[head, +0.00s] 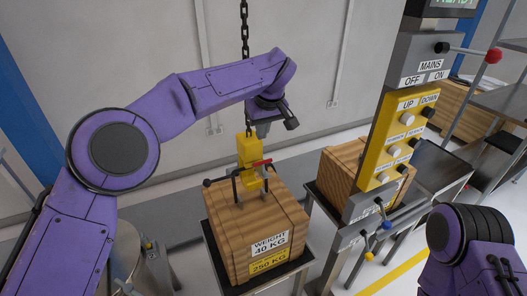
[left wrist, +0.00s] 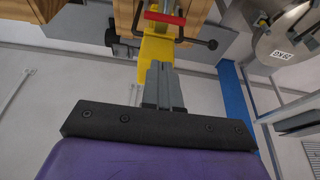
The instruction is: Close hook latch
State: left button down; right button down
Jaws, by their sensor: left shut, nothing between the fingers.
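A yellow hook (head: 249,152) hangs on a black chain (head: 245,30) above a wooden crate (head: 258,215). A red latch piece (head: 259,163) lies across the hook; it also shows in the left wrist view (left wrist: 165,18). I cannot tell whether the latch is fully closed. A dark bar with a ball end (head: 207,183) sits at the crate's top by the hook. My left gripper (head: 262,128) is just behind the hook, shut and empty. In the left wrist view, its fingertips (left wrist: 160,68) point at the yellow hook body; I cannot tell whether they touch it. My right gripper is out of view.
A second wooden crate (head: 345,165) stands to the right. A yellow control panel (head: 398,130) with buttons stands beside it, under a MAINS lever with a red knob (head: 493,55). Metal shelving is at the far right.

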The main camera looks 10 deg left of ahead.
aim_at(263, 162)
pick_arm(q)
notch_tip(263, 162, down, 6)
jog(key=shift+d+r+p, duration=0.1)
jog(key=shift+p, duration=0.35)
jog(key=shift+s+d+f, duration=0.15)
jog(key=shift+s+f, duration=0.1)
jog(key=shift+f, duration=0.25)
jog(key=shift+w+f, duration=0.1)
jog(key=shift+f, duration=0.05)
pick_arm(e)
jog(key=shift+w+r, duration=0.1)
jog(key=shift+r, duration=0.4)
pick_arm(q)
jog(key=shift+s+d+f+t+b, duration=0.2)
jog(key=shift+s+t+b, duration=0.1)
jog(key=shift+b, duration=0.1)
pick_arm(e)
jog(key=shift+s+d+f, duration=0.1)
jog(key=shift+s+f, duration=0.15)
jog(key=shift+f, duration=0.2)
pick_arm(q)
jog(key=shift+s+d+f+t+y+b, duration=0.1)
jog(key=shift+s+f+t+y+b, duration=0.1)
jog(key=shift+t+y+b, duration=0.15)
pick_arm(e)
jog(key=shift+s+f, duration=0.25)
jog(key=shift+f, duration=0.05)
